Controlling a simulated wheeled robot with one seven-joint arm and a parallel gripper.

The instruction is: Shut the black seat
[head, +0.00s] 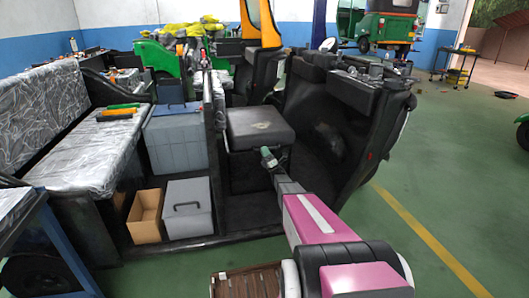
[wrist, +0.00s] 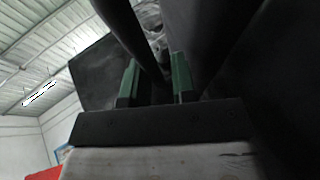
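The black seat (head: 258,125) is a thick square cushion in the middle of the rickshaw, with a scuffed top facing up. Its top looks roughly level; I cannot tell whether it is fully down. My gripper (head: 268,155) is just below the seat's front edge in the head view, and contact is unclear. In the wrist view my gripper (wrist: 154,82) has its two green fingers apart. A dark bar runs between or behind them, and I cannot tell whether they touch it. A dark flat panel (wrist: 98,72) at left in the wrist view may be part of the seat.
A black partition (head: 325,130) stands right of the seat. To the left are a grey toolbox (head: 188,210), an open cardboard box (head: 146,216), a larger grey box (head: 176,142) and a plastic-wrapped bench (head: 95,155). The green floor (head: 450,190) at right is clear.

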